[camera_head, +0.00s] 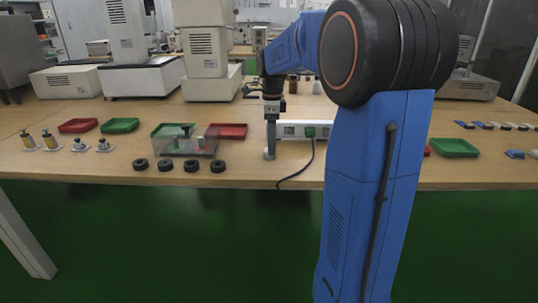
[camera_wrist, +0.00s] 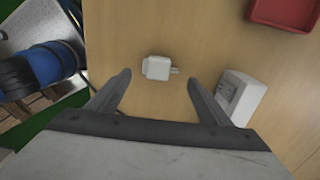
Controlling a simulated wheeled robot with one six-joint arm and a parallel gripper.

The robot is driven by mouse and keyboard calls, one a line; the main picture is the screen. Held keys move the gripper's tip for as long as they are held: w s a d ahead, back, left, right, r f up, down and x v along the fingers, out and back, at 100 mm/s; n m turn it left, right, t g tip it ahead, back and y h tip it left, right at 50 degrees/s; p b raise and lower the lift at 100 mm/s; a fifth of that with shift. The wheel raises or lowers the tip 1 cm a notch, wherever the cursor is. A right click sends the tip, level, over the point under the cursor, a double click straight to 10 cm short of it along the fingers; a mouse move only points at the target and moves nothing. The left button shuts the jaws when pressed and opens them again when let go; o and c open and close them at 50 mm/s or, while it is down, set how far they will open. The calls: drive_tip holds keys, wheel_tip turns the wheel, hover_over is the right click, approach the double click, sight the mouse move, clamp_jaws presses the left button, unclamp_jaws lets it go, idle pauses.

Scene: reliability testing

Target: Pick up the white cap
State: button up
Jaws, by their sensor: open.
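A small white piece (camera_wrist: 157,68), which I take to be the white cap, lies on the wooden table in the wrist view. It has a blocky body with a short narrow tab on its right side. My gripper (camera_wrist: 160,78) is open, its two dark fingers spread to the left and right of the white piece, with visible gaps on both sides. Nothing is held between the fingers. In the head view my gripper (camera_head: 269,152) points down near the table's front part; I cannot make out the cap separately there.
A white power strip (camera_head: 300,130) with a black cable lies right of my gripper; its end (camera_wrist: 242,97) is close to the right finger. A red tray (camera_head: 228,131) is behind to the left. Several black rings (camera_head: 165,165) lie left. A green tray (camera_head: 455,148) is at right.

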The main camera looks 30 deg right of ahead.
drive_tip(key=shift+f, duration=1.4)
drive_tip(key=c, duration=1.1)
drive_tip(key=shift+c, duration=0.2)
drive_tip(key=shift+r, duration=0.15)
wheel_tip(320, 180, up, 10)
